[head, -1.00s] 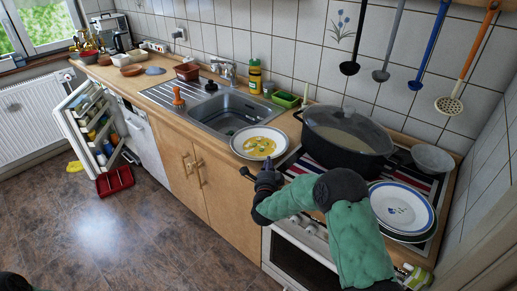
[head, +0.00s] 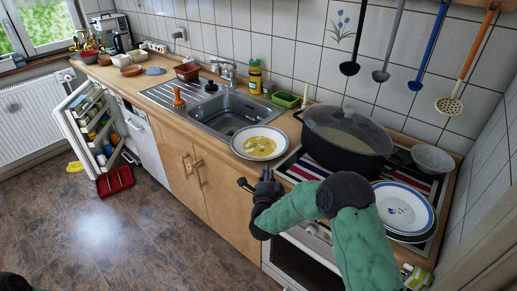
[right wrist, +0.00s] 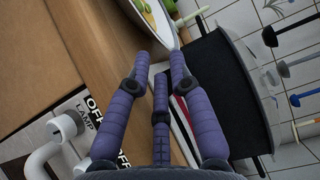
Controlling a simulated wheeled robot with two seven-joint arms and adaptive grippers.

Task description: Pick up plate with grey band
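A round plate with a greyish rim (head: 240,150), holding yellow food with green bits, lies on the counter between the sink and the stove. Its near edge is close to the counter's front edge. My right gripper (head: 256,179) is just in front of and below this edge, its fingers spread and empty. In the right wrist view, the plate's edge (right wrist: 168,34) shows at the top, beyond the fingertips (right wrist: 160,54), which look apart from it. Its food is mostly out of frame there.
A large black pot (head: 345,142) stands on the stove right of the plate. Stacked blue-banded plates (head: 403,207) lie nearer, beside my right arm. The sink (head: 228,112) is left of the plate. Oven knobs and the cabinet front are close below my right gripper.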

